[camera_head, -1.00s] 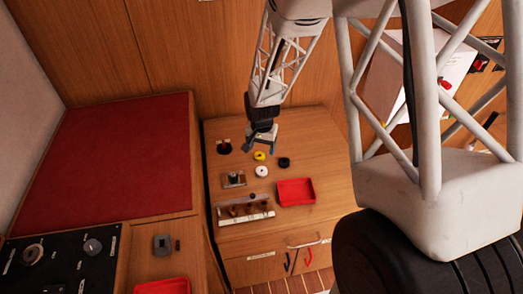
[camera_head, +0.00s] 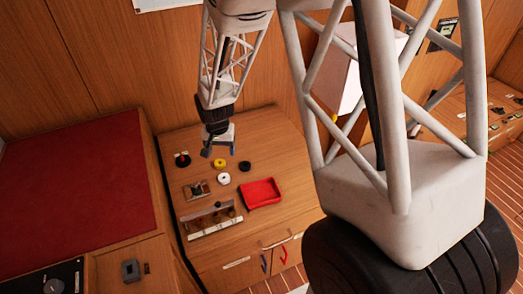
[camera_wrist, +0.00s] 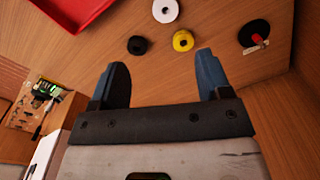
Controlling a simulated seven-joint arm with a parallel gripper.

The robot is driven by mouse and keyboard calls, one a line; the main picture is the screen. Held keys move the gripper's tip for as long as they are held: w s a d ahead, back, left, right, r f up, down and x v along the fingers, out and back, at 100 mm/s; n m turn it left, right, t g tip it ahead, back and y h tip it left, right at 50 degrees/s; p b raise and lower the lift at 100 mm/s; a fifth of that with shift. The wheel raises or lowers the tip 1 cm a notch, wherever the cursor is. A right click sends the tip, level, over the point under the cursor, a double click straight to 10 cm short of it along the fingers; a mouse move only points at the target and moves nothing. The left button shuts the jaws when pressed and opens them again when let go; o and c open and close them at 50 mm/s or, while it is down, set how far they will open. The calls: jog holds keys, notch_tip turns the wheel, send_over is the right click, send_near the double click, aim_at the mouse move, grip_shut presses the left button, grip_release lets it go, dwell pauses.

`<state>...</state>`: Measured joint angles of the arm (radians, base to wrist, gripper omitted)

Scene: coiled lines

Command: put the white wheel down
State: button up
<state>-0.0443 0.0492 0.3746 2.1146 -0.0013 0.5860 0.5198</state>
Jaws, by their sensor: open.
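The white wheel (camera_head: 224,178) lies flat on the wooden worktop (camera_head: 283,139), between the yellow wheel (camera_head: 219,163) and the red tray. In the wrist view the white wheel (camera_wrist: 166,10) is at the top edge, beyond the fingertips. My gripper (camera_head: 219,152) is open and empty above the back part of the worktop. Its two blue fingers (camera_wrist: 163,75) stand apart in the wrist view, with bare wood between them. The white wheel is apart from my gripper.
A black wheel (camera_head: 245,166) lies beside the yellow one. A dark round base with a red piece (camera_head: 182,160) sits at the back left. The red tray (camera_head: 261,194) is at the right, a small fixture (camera_head: 196,190) and a rack (camera_head: 209,220) at the front left.

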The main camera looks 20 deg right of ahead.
jog(key=s+d+r+n+t, duration=0.1)
jog(key=s+r+n, duration=0.1)
jog(key=s+r, duration=1)
jog(key=s+d+r+n+t, duration=0.1)
jog(key=s+d+r+n, duration=0.1)
jog(key=s+r, duration=1.1)
jog(key=s+n, duration=0.1)
jog(key=s, duration=0.4)
jog(key=shift+r, duration=0.15)
